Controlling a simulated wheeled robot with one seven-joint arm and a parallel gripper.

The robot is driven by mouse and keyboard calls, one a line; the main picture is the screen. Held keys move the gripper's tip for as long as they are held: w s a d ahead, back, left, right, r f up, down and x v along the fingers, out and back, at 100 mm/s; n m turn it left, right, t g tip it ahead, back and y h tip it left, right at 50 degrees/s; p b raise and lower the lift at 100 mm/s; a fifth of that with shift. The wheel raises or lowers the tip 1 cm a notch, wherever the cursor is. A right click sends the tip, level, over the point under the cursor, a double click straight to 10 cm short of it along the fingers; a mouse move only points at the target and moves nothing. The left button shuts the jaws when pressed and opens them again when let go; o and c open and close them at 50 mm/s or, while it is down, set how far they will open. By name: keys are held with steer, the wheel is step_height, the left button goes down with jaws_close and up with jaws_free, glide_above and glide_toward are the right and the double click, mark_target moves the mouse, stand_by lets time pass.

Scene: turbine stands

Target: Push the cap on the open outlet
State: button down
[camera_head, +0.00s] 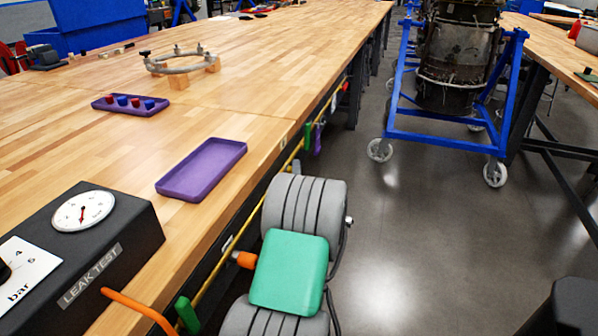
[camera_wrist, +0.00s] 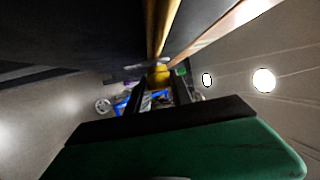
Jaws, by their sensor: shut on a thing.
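My gripper (camera_wrist: 158,82) shows in the wrist view as two dark fingers reaching away from its green housing (camera_wrist: 180,150). It is shut on a small yellow piece (camera_wrist: 158,74) at the fingertips, which may be the cap; its shape is too small and dark to tell. The yellow pipe (camera_wrist: 162,25) runs in line just beyond it. In the head view, the yellow pipe (camera_head: 255,212) runs along the table's front side. My arm hides the fingertips there. I cannot make out the open outlet or whether the yellow piece touches it.
A purple tray (camera_head: 202,170) lies empty near the table edge. Another purple tray (camera_head: 108,104) holds red and blue pieces. A black leak test box (camera_head: 140,225) stands at the left. A metal ring (camera_head: 187,67) rests on wooden blocks. A blue wheeled stand (camera_head: 430,135) is across the open floor.

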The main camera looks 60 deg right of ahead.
steer(key=shift+w+a+r, duration=0.1)
steer(key=shift+w+a, duration=0.05)
steer(key=shift+w, duration=0.3)
steer(key=c, duration=1.5)
jaws_free()
steer(key=shift+w, duration=0.1)
steer(key=shift+c, duration=0.2)
steer(key=shift+o, duration=0.8)
steer(key=shift+w+a, duration=0.1)
steer(key=shift+w, duration=0.05)
steer(key=shift+o, duration=1.6)
steer(key=shift+s, duration=0.3)
steer(key=shift+o, duration=0.8)
steer(key=shift+d, duration=0.2)
